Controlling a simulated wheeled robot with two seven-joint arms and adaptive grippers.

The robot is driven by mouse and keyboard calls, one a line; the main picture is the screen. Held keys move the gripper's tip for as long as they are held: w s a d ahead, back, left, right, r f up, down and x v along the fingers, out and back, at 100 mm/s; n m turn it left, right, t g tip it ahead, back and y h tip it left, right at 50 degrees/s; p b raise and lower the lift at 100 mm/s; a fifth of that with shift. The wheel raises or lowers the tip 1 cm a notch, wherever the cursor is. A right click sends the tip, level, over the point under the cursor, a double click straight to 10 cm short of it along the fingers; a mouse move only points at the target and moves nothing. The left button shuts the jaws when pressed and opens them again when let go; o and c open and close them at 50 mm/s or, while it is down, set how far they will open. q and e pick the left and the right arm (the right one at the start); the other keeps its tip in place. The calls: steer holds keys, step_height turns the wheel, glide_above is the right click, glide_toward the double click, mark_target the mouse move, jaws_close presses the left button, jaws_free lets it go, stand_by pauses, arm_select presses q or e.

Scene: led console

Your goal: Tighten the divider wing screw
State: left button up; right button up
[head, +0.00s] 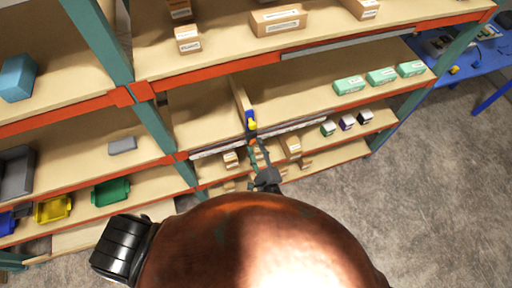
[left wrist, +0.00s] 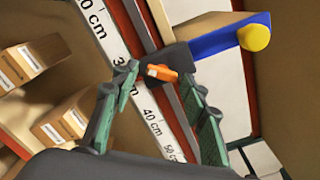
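The divider (head: 239,96) stands upright on the middle shelf. Its front end is blue with a yellow knob (head: 252,125); these also show at upper right in the left wrist view, as the blue end (left wrist: 228,37) and round yellow knob (left wrist: 255,37). The orange wing screw (left wrist: 161,72) sits on a dark clamp block (left wrist: 184,59) beside the ruler strip. My left gripper (head: 259,154) is below the divider's front, pointing at the shelf edge. In the left wrist view my left gripper (left wrist: 157,80) is open, its green-padded fingers either side of the screw, apparently not touching it. My right gripper is not visible.
A white ruler strip (left wrist: 150,108) runs along the shelf edge. Small cardboard boxes (left wrist: 62,122) stand on the shelf below. Green-and-white boxes (head: 382,76) sit to the right on the divider's shelf. The grey floor (head: 440,180) at right is clear.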

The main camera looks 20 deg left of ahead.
arm_select(q)
steer(key=shift+o, duration=0.4)
steer(key=shift+w+a, duration=0.1)
steer(key=v, duration=0.7)
stand_by(0.3)
